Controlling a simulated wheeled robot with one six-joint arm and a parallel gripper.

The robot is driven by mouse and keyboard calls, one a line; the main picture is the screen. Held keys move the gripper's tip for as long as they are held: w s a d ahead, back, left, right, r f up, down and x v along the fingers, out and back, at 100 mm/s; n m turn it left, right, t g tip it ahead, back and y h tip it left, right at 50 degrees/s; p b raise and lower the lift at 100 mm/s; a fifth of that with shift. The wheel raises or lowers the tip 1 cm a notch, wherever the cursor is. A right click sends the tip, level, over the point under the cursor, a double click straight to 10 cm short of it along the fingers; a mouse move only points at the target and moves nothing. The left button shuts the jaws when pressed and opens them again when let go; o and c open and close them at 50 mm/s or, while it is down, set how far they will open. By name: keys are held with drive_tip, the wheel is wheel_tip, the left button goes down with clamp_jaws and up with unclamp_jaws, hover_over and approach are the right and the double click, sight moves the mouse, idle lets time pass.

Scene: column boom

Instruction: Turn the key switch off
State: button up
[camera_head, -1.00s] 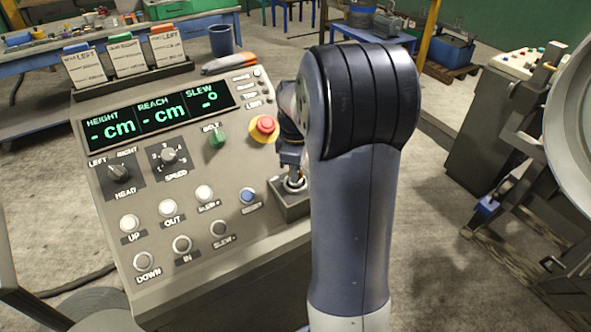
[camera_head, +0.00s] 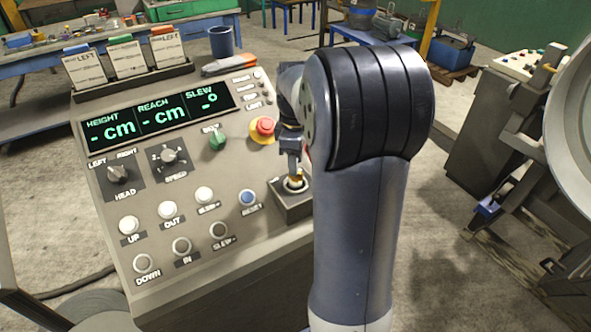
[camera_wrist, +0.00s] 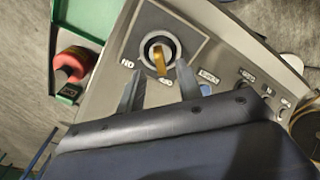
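The key switch (camera_head: 295,184) sits on a raised dark box at the console's right front corner. In the wrist view its brass key (camera_wrist: 159,58) stands in a round black and white lock. One end of the key points towards a small label, apparently OFF; an ON label is off to the left. My gripper (camera_wrist: 160,68) is open, with one finger either side of the key's near end and a gap on both sides. In the head view my gripper (camera_head: 292,158) is just above the key, partly hidden by my arm.
The console (camera_head: 230,275) carries a red emergency button (camera_head: 262,127), a green knob (camera_head: 217,141) and several push buttons close by. Its display (camera_head: 155,115) shows dashes. An orange-handled tool (camera_head: 228,65) and a blue cup (camera_head: 221,42) are behind.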

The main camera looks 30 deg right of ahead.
wheel_tip(320, 180, up, 7)
drive_tip(key=shift+f, duration=0.15)
drive_tip(key=shift+f, duration=0.1)
wheel_tip(320, 180, down, 11)
drive_tip(key=shift+r, duration=0.1)
idle(0.6)
idle(0.4)
